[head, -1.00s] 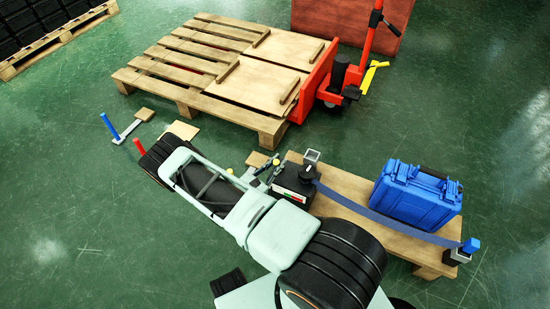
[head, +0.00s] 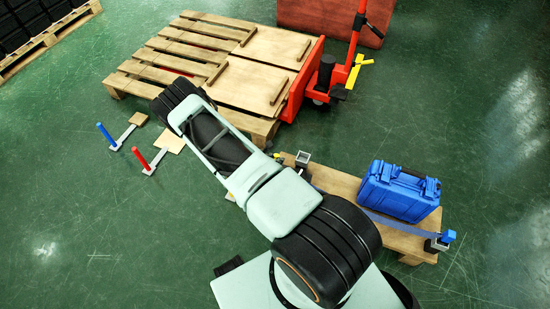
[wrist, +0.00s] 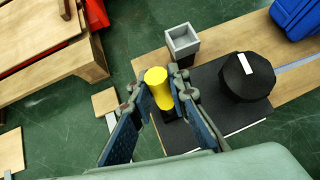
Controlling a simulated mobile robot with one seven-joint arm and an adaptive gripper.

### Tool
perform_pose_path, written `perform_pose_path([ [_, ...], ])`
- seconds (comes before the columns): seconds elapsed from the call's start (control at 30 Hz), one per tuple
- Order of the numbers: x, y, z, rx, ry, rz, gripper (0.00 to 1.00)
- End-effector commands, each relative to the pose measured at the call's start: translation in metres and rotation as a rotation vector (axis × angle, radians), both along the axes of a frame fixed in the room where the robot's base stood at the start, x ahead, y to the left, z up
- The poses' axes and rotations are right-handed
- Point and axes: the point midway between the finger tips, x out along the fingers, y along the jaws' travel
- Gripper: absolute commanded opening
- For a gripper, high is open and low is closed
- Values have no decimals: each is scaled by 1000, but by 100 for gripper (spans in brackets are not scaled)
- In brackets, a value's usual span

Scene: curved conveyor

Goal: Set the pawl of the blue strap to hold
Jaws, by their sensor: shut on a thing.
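My gripper (wrist: 159,84) has its two fingers closed on a yellow cylindrical knob (wrist: 158,90) in the wrist view. The knob stands at the left edge of a black ratchet box (wrist: 205,95). On the box sits a round black knob (wrist: 246,84) with a white mark. The blue strap (head: 385,222) runs past the blue case (head: 402,190) to a blue-topped end post (head: 447,237) in the head view. A piece of strap (wrist: 294,64) shows beside the black knob. My arm hides the box and gripper in the head view.
The strap and case lie on a low wooden pallet (head: 335,180). A grey square socket (wrist: 182,40) stands behind the box. Red (head: 150,160) and blue (head: 108,135) handles stand on the floor at left. A large pallet (head: 165,65) and red pallet jack (head: 320,70) are behind.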

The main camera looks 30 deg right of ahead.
Motion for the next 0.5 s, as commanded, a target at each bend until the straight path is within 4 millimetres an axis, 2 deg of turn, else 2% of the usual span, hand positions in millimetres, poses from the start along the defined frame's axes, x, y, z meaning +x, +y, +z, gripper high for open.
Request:
perform_pose_path([
  [0.5,3,-4,-4,82,64,0,0],
])
